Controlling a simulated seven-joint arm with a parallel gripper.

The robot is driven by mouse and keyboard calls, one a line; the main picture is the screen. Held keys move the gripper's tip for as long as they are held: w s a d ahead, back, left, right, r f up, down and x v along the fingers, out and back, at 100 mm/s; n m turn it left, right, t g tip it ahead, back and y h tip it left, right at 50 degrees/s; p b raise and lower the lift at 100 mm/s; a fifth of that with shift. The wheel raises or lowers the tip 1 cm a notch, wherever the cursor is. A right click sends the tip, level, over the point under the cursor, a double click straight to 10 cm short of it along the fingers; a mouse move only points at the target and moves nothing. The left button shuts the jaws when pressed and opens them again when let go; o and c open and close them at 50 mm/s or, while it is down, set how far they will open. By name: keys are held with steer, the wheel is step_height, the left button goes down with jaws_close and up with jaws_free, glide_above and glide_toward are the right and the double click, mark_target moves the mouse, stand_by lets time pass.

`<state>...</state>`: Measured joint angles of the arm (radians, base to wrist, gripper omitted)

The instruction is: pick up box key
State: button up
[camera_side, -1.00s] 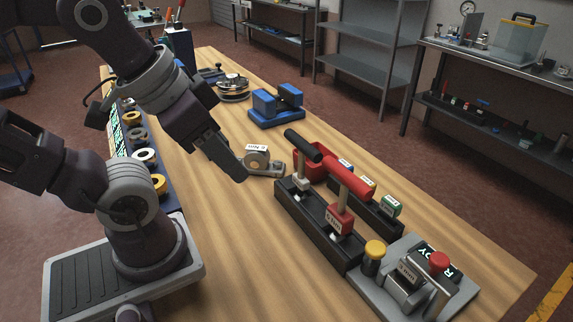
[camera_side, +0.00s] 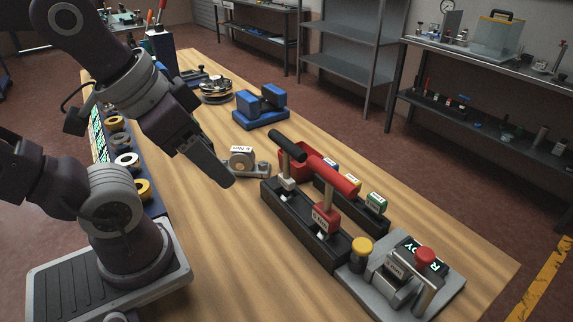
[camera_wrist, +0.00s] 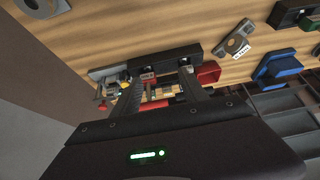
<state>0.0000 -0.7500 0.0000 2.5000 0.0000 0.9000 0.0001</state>
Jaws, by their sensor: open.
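I cannot single out a box key for sure in either view. A row of small labelled blocks stands behind the lever unit in the side view: a green-topped one (camera_side: 376,203), a yellowish one (camera_side: 353,184) and a blue one (camera_side: 332,165) partly hidden by the red handle. Small coloured pieces also show between the fingers in the wrist view, too small to tell apart. My gripper (camera_side: 226,180) is above the table, near the round labelled gauge (camera_side: 242,157) on its metal bracket. In the wrist view my gripper (camera_wrist: 160,77) has its two fingers apart, with nothing held between them.
A grey panel (camera_side: 446,287) with a red button is at the near right. A blue fixture (camera_side: 257,117) stands farther back. Bare wood (camera_side: 235,250) lies in front.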

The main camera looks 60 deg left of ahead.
step_height(320, 180, up, 6)
steer(key=n+g, duration=0.6)
steer(key=n, duration=1.4)
glide_above(286, 197)
steer(key=f, duration=1.9)
steer(key=shift+w+a+f, duration=0.25)
steer(key=shift+a+f, duration=0.05)
steer(key=shift+f, duration=0.05)
jaws_close()
